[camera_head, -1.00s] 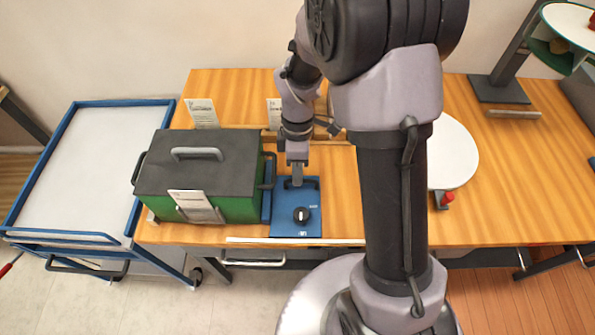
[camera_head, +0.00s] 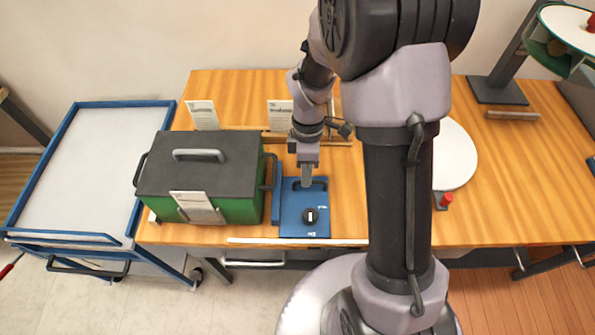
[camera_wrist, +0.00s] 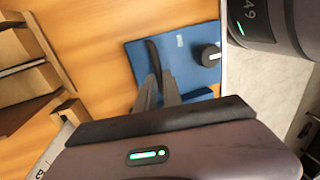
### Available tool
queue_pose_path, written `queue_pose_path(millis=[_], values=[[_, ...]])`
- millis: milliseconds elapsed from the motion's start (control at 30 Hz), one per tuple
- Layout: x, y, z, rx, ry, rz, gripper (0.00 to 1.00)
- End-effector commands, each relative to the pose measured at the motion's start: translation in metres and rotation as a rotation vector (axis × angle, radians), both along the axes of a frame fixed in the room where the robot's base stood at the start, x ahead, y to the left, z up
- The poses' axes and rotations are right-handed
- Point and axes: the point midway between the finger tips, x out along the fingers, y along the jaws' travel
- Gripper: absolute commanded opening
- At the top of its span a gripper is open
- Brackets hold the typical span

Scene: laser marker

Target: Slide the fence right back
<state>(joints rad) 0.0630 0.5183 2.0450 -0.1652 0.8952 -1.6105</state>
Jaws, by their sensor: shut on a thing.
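A flat blue plate (camera_head: 291,220) lies on the wooden table, just right of a green box with a dark lid. It has a dark handle bar near its back edge and a black round knob (camera_head: 310,216) near its front. A raised blue strip (camera_head: 276,195) runs along its left side. No part is plainly labelled as the fence. My gripper (camera_head: 307,182) points down at the back of the plate, shut on the dark handle bar. In the wrist view, my gripper (camera_wrist: 158,82) meets the dark handle (camera_wrist: 153,55) on the blue plate (camera_wrist: 180,45); the fingers partly hide the contact.
The green box (camera_head: 237,208) stands left of the plate, with a narrow gap between. A wooden rail (camera_head: 275,134) lies behind the plate. A white round disc (camera_head: 455,155) is to the right, partly behind my arm. A blue-framed trolley (camera_head: 57,135) stands left of the table.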

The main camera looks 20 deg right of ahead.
Motion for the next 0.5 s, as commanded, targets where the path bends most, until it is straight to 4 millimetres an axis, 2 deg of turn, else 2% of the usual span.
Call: queue_pose_path(millis=[100,233,333,500], values=[[-0.011,-0.030,0.004,0.000,0.004,-0.006,0.00],[-0.019,-0.057,0.003,-0.001,0.003,-0.004,0.00],[-0.023,-0.069,0.002,-0.001,0.001,-0.002,0.00],[-0.025,-0.076,0.001,-0.001,0.001,0.001,0.00]])
